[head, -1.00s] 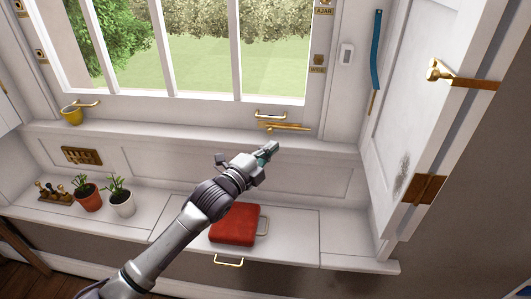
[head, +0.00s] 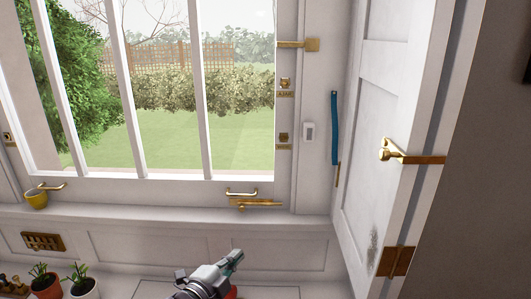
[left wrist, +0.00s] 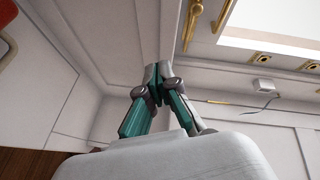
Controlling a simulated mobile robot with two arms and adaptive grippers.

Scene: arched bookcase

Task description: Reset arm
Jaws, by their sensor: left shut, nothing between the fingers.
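My left gripper (head: 236,258) is in the lower middle of the head view, in front of the white panelling below the window. In the left wrist view the gripper (left wrist: 158,72) has its teal-lined fingers meeting at the tips, shut with nothing between them. Only the end of my left arm shows at the bottom edge of the head view. My right gripper is in neither view now.
A window (head: 150,110) with brass handles stands behind a sill. An open white door (head: 400,120) stands on the right. Potted plants (head: 45,284) are at lower left. A red object (head: 231,292) is mostly hidden by my gripper.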

